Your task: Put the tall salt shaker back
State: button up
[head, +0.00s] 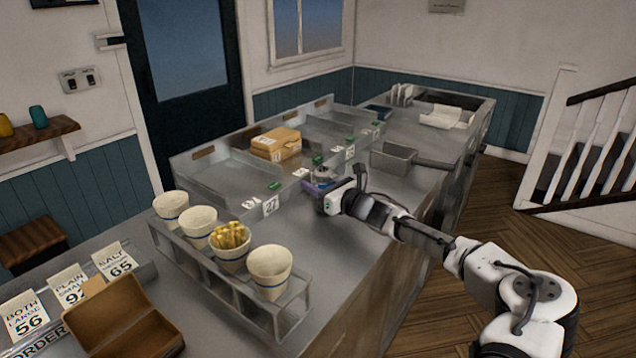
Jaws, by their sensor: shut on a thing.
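My gripper (318,188) is over the middle of the steel counter, by the front edge of the divided bays. It is shut on a small upright thing with a grey metallic top (322,172), which looks like the tall salt shaker. Most of its body is hidden behind my gripper and wrist. A purple patch shows at the fingers. I cannot tell whether its base touches the counter.
The steel counter (345,235) is bare in front of my gripper. A cup rack (205,262) with several cups, one holding fries, stands front left. An open brown box (125,325) is front left.

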jog(key=shift+f, duration=0.25)
jog(key=shift+f, duration=0.15)
jog(key=o, duration=1.3)
